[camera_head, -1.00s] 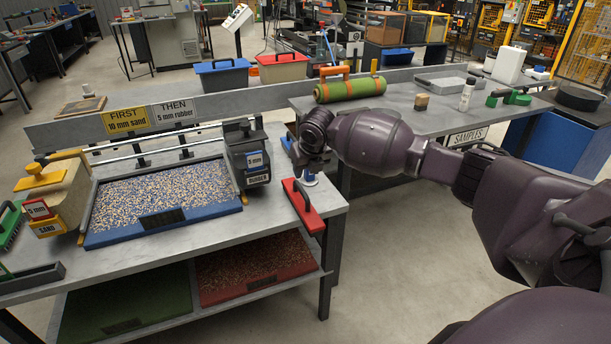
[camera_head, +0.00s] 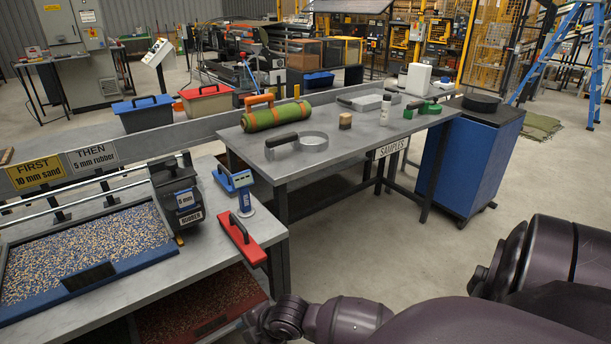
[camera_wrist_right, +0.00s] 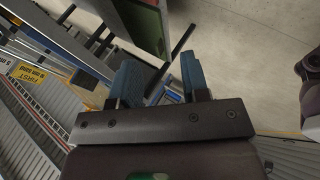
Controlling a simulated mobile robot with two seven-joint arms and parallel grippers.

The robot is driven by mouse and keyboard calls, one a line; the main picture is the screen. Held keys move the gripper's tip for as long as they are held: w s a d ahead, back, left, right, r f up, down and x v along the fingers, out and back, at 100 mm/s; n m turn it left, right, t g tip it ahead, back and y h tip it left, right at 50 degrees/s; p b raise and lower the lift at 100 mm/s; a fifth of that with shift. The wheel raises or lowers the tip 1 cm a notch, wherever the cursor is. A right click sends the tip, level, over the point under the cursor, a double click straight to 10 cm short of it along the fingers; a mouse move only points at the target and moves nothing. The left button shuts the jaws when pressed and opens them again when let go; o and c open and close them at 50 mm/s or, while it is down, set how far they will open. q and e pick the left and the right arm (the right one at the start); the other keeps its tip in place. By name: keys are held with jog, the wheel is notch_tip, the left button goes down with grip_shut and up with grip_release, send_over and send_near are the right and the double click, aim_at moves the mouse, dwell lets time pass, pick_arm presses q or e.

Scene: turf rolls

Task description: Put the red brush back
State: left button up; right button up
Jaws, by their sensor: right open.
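The red brush (camera_head: 240,240), a long red block with a black handle on top, lies at the right front corner of the grey spreading table (camera_head: 205,262) in the head view. No gripper touches it there. My right arm crosses the bottom of the head view, low in front of the table, and its gripper is out of that picture. In the right wrist view my right gripper (camera_wrist_right: 156,75) has its two blue fingers apart. A dark bar shows between and beyond them, and I see nothing held. My left gripper is not in view.
A black hopper (camera_head: 178,198) labelled rubber and a blue device (camera_head: 232,180) stand behind the brush. A granule-filled tray (camera_head: 118,262) is at left. Open floor lies right.

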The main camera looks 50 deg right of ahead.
jog(key=s+m+t+h, duration=0.2)
jog(key=s+m+t, duration=0.1)
jog(key=s+m, duration=1.3)
jog(key=shift+s+h, duration=0.4)
jog(key=shift+s, duration=0.05)
jog(key=shift+d, duration=0.1)
